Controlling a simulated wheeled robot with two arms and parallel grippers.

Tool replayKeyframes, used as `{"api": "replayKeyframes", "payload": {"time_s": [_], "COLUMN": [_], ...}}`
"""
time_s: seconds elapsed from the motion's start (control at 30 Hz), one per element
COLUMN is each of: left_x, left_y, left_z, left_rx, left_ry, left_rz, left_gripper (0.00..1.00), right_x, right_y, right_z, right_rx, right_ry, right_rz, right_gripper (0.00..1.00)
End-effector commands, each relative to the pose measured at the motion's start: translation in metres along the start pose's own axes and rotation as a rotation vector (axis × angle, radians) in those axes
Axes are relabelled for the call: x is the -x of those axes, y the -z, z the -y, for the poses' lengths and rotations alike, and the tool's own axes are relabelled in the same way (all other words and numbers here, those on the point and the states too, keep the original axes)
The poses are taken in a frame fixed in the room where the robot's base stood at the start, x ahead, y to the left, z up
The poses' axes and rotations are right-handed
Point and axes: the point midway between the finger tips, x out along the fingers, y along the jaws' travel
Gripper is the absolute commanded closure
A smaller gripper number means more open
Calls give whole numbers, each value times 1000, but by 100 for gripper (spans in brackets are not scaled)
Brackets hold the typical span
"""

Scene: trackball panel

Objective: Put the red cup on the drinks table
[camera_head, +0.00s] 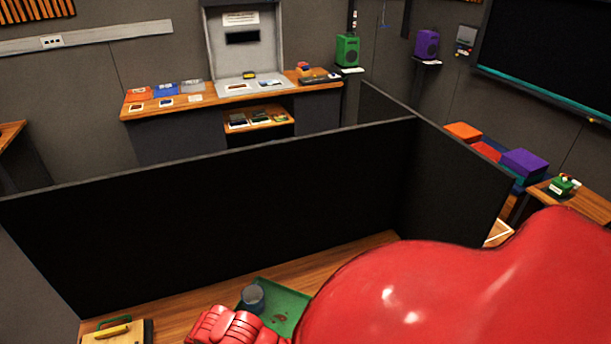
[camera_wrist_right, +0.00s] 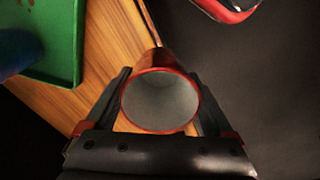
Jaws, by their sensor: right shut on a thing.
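The red cup (camera_wrist_right: 137,122) is in the right wrist view, its open mouth facing the camera and its inside grey. My right gripper (camera_wrist_right: 160,82) is shut on it, one dark finger on each side. Wooden tabletop (camera_wrist_right: 100,60) shows behind and left of the cup; I cannot tell whether the cup touches it. In the head view my red arm covers the lower right and hides the cup and the right fingers. My left gripper is not in view. I cannot tell which surface is the drinks table.
A green tray (camera_head: 285,304) holding a blue-grey cup (camera_head: 253,297) lies on the wooden table nearby. A wooden board (camera_head: 115,335) with a yellow-green item lies at its left. Black partitions (camera_head: 230,215) wall the table's back and right. A display desk (camera_head: 215,97) stands beyond.

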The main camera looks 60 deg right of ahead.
Motion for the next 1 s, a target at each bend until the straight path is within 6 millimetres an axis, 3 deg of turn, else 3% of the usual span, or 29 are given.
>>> {"api": "replayKeyframes", "payload": {"time_s": [0.1,0.2,0.47,0.57,0.73,1.0], "left_x": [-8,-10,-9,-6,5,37], "left_y": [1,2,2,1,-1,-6], "left_z": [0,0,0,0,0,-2], "left_rx": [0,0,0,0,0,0], "left_ry": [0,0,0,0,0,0], "left_rz": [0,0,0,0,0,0], "left_gripper": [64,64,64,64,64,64], "right_x": [1,1,0,-2,-8,-17], "right_y": [-24,-33,-34,-21,19,81], "right_z": [14,19,20,16,2,-21], "right_rx": [88,132,149,149,149,146], "right_ry": [2,1,-1,-1,1,-1], "right_rz": [1,-1,-2,-5,-5,-5], "right_gripper": [74,74,74,74,74,74]}}
